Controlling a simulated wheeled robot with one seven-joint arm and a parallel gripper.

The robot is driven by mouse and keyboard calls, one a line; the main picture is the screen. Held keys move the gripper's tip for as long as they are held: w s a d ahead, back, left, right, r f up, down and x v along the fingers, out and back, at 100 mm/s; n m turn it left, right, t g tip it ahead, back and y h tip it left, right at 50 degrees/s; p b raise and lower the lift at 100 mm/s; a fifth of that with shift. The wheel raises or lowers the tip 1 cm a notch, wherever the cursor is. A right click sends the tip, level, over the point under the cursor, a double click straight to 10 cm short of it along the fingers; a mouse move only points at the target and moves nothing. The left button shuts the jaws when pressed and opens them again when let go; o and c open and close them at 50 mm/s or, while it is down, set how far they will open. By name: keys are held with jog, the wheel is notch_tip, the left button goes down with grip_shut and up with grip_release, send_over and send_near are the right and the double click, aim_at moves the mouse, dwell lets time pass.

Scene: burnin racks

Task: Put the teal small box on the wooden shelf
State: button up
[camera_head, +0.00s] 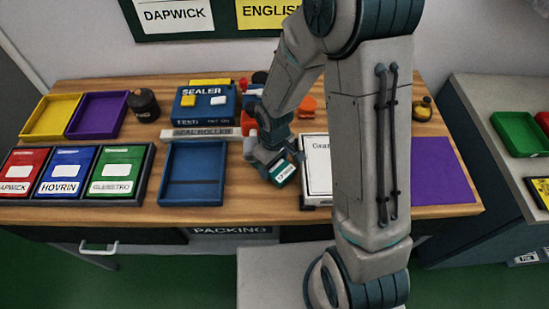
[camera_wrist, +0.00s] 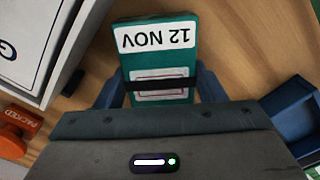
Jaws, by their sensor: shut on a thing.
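The teal small box (camera_wrist: 160,68) has a white label reading "12 NOV" and a dark band in the wrist view. My gripper (camera_wrist: 160,95) is shut on it, with one blue finger on each side. In the head view the teal box (camera_head: 284,173) hangs tilted below my gripper (camera_head: 272,160), over the wooden table between the blue tray and the white box. I cannot tell whether it touches the table. No wooden shelf can be made out apart from the wooden table top (camera_head: 240,205).
An empty blue tray (camera_head: 193,203) lies left of my gripper; a white box (camera_head: 316,170) stands close on the right. The sealer (camera_head: 205,104) is behind. Yellow (camera_head: 52,136) and purple (camera_head: 97,136) trays are at the back left. A side counter (camera_head: 490,135) holds a green tray (camera_head: 520,135).

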jog(key=shift+s, duration=0.1)
jog(key=shift+d+f, duration=0.1)
jog(key=o, duration=1.1)
jog(key=shift+o, duration=0.2)
